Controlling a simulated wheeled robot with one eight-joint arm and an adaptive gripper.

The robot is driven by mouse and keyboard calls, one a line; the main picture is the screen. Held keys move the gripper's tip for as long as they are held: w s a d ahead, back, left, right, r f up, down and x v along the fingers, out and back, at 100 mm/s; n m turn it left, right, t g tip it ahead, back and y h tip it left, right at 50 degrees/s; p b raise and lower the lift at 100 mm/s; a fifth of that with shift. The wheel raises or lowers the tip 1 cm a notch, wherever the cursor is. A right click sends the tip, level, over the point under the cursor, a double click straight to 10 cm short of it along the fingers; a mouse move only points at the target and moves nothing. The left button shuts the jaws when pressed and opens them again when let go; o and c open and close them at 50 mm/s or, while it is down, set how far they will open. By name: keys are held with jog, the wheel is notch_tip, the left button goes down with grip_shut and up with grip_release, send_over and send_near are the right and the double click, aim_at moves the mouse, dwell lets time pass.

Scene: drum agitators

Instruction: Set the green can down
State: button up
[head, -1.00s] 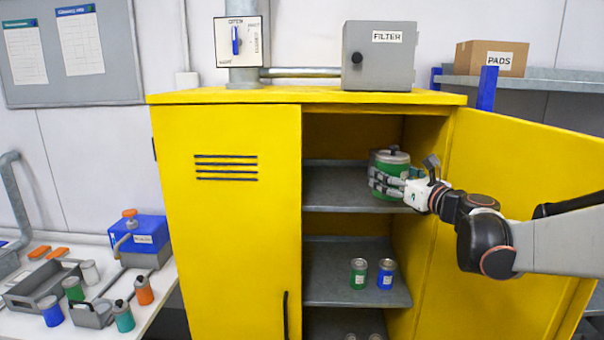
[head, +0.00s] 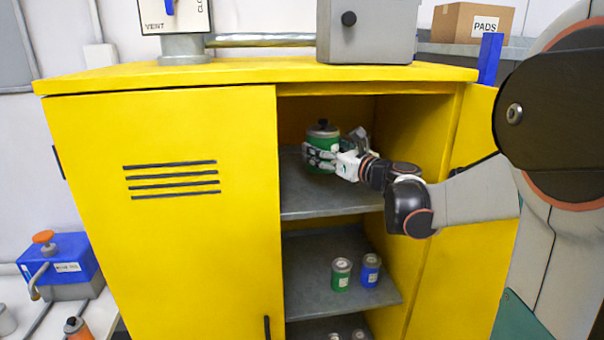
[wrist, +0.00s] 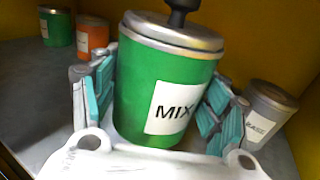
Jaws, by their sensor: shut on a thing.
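The green can (head: 322,150) has a grey lid with a black knob. It is inside the yellow cabinet at the upper shelf (head: 330,203). In the wrist view the green can (wrist: 165,90) bears a white label reading "MIX" and looks slightly tilted in the picture. My gripper (head: 325,158) is shut on it, with teal-padded fingers (wrist: 155,100) on both sides of its body. The can's base is hidden by my gripper, so I cannot tell whether it touches the shelf.
On the same shelf, a small green can (wrist: 57,27) and an orange can (wrist: 92,36) stand behind left, and a grey can (wrist: 268,112) at right. The lower shelf holds a small green can (head: 341,274) and a blue can (head: 370,270). The open yellow door (head: 455,240) is at right.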

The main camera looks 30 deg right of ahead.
jog(key=shift+s+f, duration=0.1)
jog(key=shift+f, duration=3.25)
jog(key=shift+f, duration=0.1)
jog(key=o, duration=1.4)
jog(key=shift+b, duration=0.3)
jog(key=shift+s+d, duration=0.1)
jog(key=shift+s, duration=0.05)
jog(key=s, duration=0.3)
jog(key=s+d, duration=0.1)
jog(key=s, duration=0.3)
jog(key=s+d, duration=0.1)
jog(key=s, duration=0.3)
jog(key=shift+s+d, duration=0.1)
jog(key=shift+s, duration=0.15)
